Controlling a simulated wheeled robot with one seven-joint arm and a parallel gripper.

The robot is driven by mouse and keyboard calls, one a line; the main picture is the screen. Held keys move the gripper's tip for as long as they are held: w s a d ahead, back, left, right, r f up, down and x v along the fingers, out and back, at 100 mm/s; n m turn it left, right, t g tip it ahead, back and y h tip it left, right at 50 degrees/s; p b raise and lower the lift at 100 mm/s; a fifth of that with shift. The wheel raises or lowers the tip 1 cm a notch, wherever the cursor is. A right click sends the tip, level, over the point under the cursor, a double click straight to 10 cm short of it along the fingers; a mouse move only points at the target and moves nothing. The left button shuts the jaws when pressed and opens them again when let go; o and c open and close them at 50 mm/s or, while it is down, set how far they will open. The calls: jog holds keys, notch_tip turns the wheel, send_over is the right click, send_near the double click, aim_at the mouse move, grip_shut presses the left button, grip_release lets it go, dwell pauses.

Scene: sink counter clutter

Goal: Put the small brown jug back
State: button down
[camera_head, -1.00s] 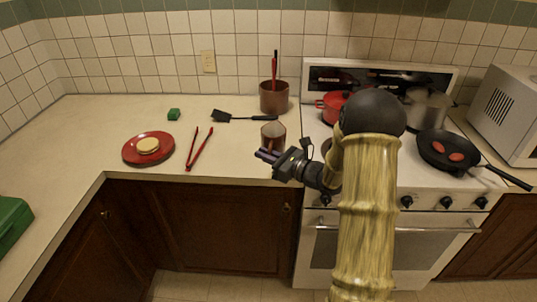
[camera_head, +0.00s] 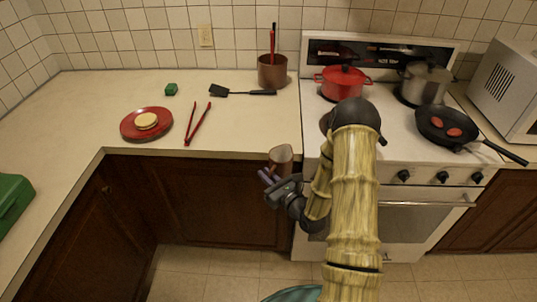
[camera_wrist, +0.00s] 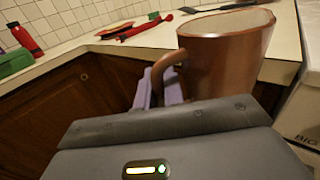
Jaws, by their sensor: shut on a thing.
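The small brown jug (camera_head: 281,158) is in my gripper (camera_head: 270,178), in front of the counter's front edge in the head view. In the wrist view the jug (camera_wrist: 222,58) stands roughly upright, pale inside, with its handle on the left. My gripper (camera_wrist: 160,85) is shut on the jug at its handle side; the exact contact is partly hidden behind the gripper body. A larger brown pot (camera_head: 272,71) holding utensils stands at the back of the counter.
The counter (camera_head: 250,125) is clear at its front right. A red plate with a bun (camera_head: 146,123), red tongs (camera_head: 197,124), a black spatula (camera_head: 243,93) and a green block (camera_head: 171,89) lie on it. The stove carries a red pot (camera_head: 342,82), a steel pot (camera_head: 424,82) and a pan (camera_head: 447,128).

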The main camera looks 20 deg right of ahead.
jog(key=s+f+m+h, duration=0.2)
jog(key=s+f+h, duration=0.1)
jog(key=f, duration=0.5)
jog(key=s+f+m+t+h, duration=0.1)
jog(key=s+f+m+h, duration=0.1)
jog(key=f, duration=0.6)
jog(key=shift+s+a+m+h, duration=0.3)
jog(key=shift+s+a+h, duration=0.15)
jog(key=shift+s+h, duration=0.45)
jog(key=shift+w, duration=0.2)
